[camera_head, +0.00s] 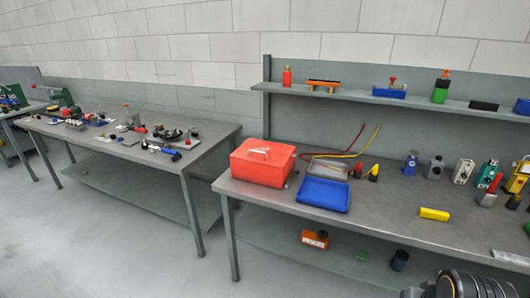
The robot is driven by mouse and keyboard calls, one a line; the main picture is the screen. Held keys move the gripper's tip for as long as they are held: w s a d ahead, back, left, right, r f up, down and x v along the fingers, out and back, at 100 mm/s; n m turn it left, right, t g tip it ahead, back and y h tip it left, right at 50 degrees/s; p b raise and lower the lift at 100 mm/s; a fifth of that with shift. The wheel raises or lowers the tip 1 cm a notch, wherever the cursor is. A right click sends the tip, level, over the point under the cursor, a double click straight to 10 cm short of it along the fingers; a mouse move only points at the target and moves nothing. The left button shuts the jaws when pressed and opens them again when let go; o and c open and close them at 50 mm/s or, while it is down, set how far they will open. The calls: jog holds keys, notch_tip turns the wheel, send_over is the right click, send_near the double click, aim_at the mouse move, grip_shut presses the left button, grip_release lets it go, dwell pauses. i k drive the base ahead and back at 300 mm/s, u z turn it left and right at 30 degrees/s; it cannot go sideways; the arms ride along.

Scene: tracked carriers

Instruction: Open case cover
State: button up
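A red case (263,163) with a pale handle on its top stands at the left end of the right workbench. Its cover looks shut, and I cannot see inside it. A dark ribbed part of what looks like my own arm shows at the bottom right corner, well away from the case. My gripper's fingers are not in view.
A blue tray (322,194) lies close to the right of the case on the grey workbench (385,220), with a grey tray (328,168) behind it. Red and yellow cables, cones and a yellow cylinder (434,214) lie further right. A shelf (345,93) runs above.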

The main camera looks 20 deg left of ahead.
aim_at(273, 154)
jog(key=u, duration=0.25)
jog(key=i, duration=0.45)
jog(key=u, duration=1.1)
jog(key=i, duration=1.45)
jog(key=u, duration=0.25)
